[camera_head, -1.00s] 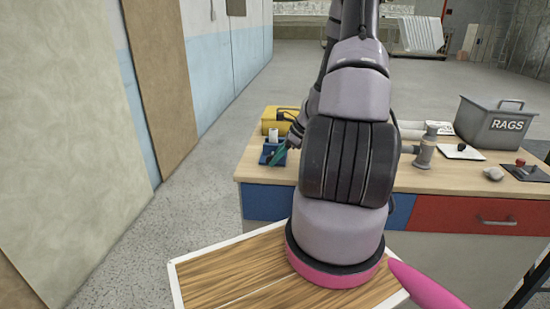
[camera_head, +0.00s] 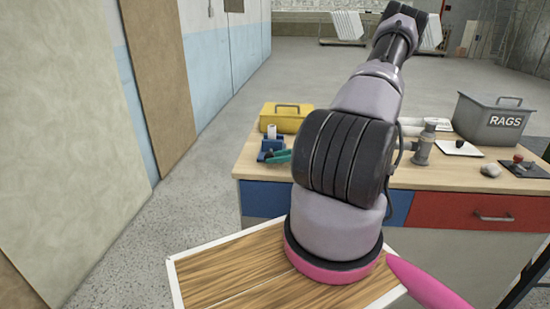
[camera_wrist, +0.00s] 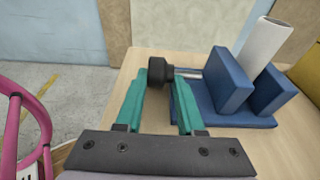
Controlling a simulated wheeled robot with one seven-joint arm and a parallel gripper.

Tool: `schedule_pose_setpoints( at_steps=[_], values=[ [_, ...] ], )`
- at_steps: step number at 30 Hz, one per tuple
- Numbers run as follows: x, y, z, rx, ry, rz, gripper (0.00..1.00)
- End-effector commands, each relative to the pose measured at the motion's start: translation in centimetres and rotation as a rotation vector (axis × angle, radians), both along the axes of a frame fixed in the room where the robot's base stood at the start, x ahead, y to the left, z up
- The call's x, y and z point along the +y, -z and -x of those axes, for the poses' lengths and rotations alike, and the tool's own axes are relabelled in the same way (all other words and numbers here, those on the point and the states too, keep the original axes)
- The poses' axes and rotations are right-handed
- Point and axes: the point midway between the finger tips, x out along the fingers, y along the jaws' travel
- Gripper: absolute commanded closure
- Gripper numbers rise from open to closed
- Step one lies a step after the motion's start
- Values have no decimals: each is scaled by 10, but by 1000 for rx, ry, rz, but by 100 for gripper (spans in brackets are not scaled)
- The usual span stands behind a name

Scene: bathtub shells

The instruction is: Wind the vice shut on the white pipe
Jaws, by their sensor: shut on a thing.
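The blue vice (camera_head: 266,156) stands at the left end of the workbench, and the wrist view shows its two upright blue jaws (camera_wrist: 232,78). The white pipe (camera_wrist: 263,42) stands upright between the jaws, its lower part hidden; in the head view its top (camera_head: 271,131) shows above the vice. A black knob (camera_wrist: 158,70) sits on the end of the vice's screw, left of the jaws in the wrist view. My gripper (camera_wrist: 161,84) has green fingers, one on each side of the knob, and is shut on it. Whether both jaws touch the pipe is unclear.
A yellow toolbox (camera_head: 285,117) stands behind the vice. To the right on the workbench (camera_head: 440,180) are a grey fitting (camera_head: 424,146), a grey RAGS bin (camera_head: 492,124), a stone (camera_head: 490,170) and a board with a red knob (camera_head: 524,168). My arm hides the bench's middle.

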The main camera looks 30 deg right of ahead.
Motion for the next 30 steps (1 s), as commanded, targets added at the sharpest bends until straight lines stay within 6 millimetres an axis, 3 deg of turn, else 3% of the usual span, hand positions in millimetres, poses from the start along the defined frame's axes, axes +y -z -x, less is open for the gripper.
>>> schedule_pose_setpoints(
  at_steps=[1, 16, 17, 18, 30],
  values=[
    [7, 3, 6, 3, -18, -11, 100],
    [7, 4, 6, -5, -19, -21, 100],
    [7, 4, 6, -5, -19, -21, 55],
    [7, 4, 6, -5, -19, -21, 44],
    [3, 2, 3, -9, -10, -20, 44]
  ],
)
